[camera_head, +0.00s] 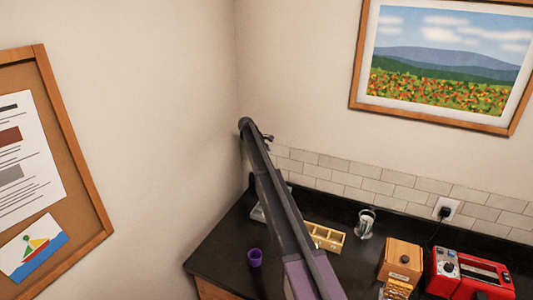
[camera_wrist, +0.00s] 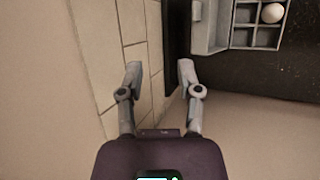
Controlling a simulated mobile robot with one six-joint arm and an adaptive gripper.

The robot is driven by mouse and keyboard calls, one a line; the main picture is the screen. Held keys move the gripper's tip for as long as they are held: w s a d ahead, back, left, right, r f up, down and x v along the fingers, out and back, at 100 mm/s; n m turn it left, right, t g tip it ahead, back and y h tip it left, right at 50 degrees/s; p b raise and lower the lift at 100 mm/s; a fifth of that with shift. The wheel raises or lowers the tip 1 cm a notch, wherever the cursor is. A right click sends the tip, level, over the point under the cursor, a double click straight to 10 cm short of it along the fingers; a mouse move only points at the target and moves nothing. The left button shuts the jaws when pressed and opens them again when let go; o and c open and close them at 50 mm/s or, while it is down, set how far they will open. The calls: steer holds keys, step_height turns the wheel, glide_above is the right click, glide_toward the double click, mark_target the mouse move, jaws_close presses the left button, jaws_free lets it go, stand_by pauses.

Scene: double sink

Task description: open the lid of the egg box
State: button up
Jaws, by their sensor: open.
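The grey egg box (camera_wrist: 232,42) is at the top right of the wrist view, cut off by the picture's top edge. Its compartments face the camera uncovered, and one holds a white egg (camera_wrist: 272,13). A grey panel (camera_wrist: 207,25), which looks like its raised lid, stands along its left side. In the head view, a grey piece of the box (camera_head: 257,214) shows at the left, mostly hidden behind my arm. My gripper (camera_wrist: 160,72) is open and empty, apart from the box and to its left in the wrist view.
The dark counter bears a purple cup (camera_head: 254,258), a pale compartmented tray (camera_head: 327,237), a glass (camera_head: 366,222), a wooden box (camera_head: 402,258) and a red appliance (camera_head: 470,274). A tiled wall (camera_head: 390,188) runs behind. Counter around the cup is clear.

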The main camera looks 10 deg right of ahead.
steer(key=shift+s+f, duration=0.1)
steer(key=shift+s, duration=0.1)
jaws_close()
steer(key=s+f+m+y+b, duration=0.2)
steer(key=s+f+b, duration=0.3)
steer(key=s, duration=1.5)
steer(key=s+a+f+m+y+b, duration=0.1)
steer(key=s+f+m+b, duration=0.3)
steer(key=s, duration=1.7)
steer(key=s+f+m+g+y+b, duration=0.1)
steer(key=s+f+m+y+b, duration=0.2)
steer(key=s, duration=1.7)
step_height(320, 180, down, 7)
steer(key=m+b, duration=0.1)
steer(key=b, duration=0.3)
steer(key=shift+s+a+r, duration=0.15)
steer(key=shift+s+a, duration=0.2)
steer(key=shift+s, duration=0.05)
steer(key=shift+s, duration=0.1)
